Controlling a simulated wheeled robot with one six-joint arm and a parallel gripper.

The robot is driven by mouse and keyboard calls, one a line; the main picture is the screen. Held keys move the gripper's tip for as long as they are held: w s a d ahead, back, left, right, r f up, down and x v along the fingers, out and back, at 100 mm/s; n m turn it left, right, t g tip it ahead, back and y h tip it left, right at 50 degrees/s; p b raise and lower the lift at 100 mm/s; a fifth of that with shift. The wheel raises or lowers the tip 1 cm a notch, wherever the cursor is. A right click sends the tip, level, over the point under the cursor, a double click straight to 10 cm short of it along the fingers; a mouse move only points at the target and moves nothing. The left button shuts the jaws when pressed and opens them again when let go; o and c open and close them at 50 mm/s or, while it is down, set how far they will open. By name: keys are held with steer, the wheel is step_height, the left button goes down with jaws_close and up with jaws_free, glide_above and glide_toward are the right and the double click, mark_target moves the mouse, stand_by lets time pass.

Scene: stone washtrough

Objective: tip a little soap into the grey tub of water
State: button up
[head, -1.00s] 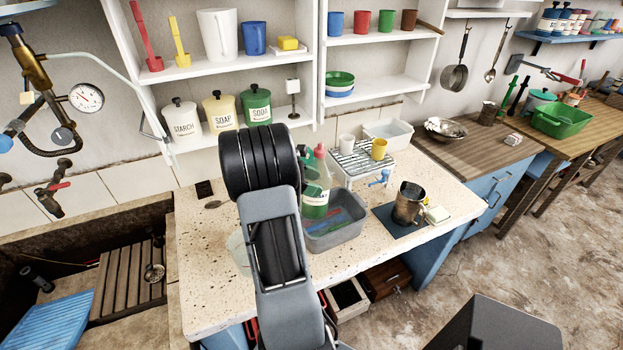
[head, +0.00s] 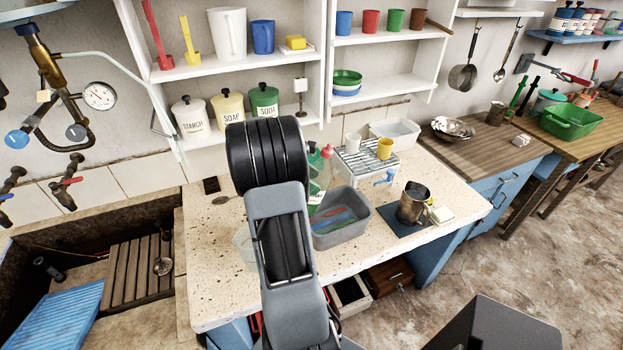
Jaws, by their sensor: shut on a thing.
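The grey tub (head: 358,232) stands on the speckled counter right of my arm, with water and blue, red and green shapes inside. The clear green-tinted soap bottle (head: 321,183) with a red cap shows at the tub's back left, partly behind my black wrist. It looks slightly tilted, and I cannot tell how far its base is from the tub. My gripper (head: 308,155) is mostly hidden behind the wrist and is shut on the bottle. No soap stream is visible.
A metal jug (head: 412,204) stands on a dark mat right of the tub. Behind is a wire rack (head: 358,160) with two cups. A clear bowl (head: 243,243) sits left of my arm. The stone trough (head: 40,235) is further left. Shelves (head: 395,90) rise behind the counter.

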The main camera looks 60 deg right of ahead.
steer(key=shift+w+r+p, duration=0.1)
steer(key=shift+w+p, duration=0.05)
steer(key=shift+p, duration=0.15)
steer(key=shift+w+a+t+y+p, duration=0.45)
steer(key=shift+t+y+p, duration=0.2)
steer(key=shift+p, duration=0.35)
steer(key=shift+w+a+f+t+y+p, duration=0.4)
steer(key=shift+w+t+y+p, duration=0.25)
steer(key=shift+t+p, duration=0.45)
stand_by(1.3)
steer(key=shift+w+a+f+t+y+p, duration=0.35)
steer(key=shift+f+t+y+p, duration=0.25)
steer(key=shift+p, duration=0.25)
stand_by(1.3)
steer(key=shift+w+f+t+y, duration=0.15)
steer(key=shift+f+t+y, duration=0.1)
steer(key=shift+t+y, duration=0.1)
stand_by(0.7)
steer(key=shift+w+a+f+t, duration=0.1)
steer(key=shift+f+t, duration=0.15)
steer(key=shift+t, duration=0.15)
steer(key=shift+f+y, duration=0.1)
steer(key=shift+y, duration=0.15)
stand_by(0.5)
